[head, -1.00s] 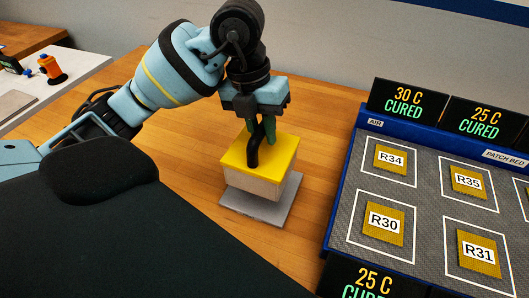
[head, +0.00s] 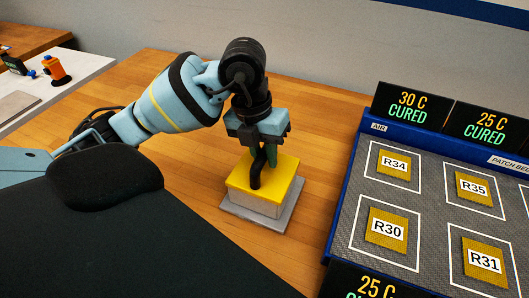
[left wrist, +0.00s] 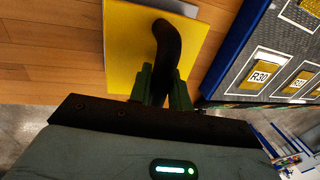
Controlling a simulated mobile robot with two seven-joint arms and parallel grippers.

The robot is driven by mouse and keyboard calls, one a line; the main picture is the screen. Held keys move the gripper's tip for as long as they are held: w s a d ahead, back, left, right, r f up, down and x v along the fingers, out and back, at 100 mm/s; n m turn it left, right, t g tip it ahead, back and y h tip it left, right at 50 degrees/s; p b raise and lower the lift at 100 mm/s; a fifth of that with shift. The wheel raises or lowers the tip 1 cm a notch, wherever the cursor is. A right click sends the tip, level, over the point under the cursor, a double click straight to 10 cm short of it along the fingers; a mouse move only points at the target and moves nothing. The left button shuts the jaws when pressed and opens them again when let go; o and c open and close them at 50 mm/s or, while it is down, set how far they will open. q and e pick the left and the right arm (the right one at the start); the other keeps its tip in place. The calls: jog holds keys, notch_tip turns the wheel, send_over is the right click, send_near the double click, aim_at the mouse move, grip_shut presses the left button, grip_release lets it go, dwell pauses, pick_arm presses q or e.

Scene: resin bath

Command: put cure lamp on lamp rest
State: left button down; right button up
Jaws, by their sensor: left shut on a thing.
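The cure lamp (head: 285,183) is a block with a yellow top, pale sides and a black curved handle (head: 256,171). My left gripper (head: 263,156) is shut on the handle from above. The lamp is upright over a grey plate, the lamp rest (head: 286,218), and seems to be on it or just above it; I cannot tell whether they touch. In the left wrist view the yellow top (left wrist: 125,55) and the green fingers (left wrist: 160,88) around the black handle show. My right gripper is not in view.
To the right is a blue-edged patch bed (head: 344,205) with several labelled yellow patches and signs reading CURED. A white table (head: 85,72) at the far left holds an orange item (head: 56,70). Bare wood (head: 310,110) lies behind the lamp.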

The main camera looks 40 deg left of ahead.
pick_arm(q)
jog(key=shift+f, duration=0.1)
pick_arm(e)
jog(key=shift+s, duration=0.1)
pick_arm(q)
jog(key=c, duration=1.3)
grip_release()
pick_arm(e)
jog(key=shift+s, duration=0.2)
pick_arm(q)
notch_tip(320, 180, up, 12)
jog(key=a+p, duration=0.1)
jog(key=a, duration=0.1)
jog(key=shift+s+p, duration=0.3)
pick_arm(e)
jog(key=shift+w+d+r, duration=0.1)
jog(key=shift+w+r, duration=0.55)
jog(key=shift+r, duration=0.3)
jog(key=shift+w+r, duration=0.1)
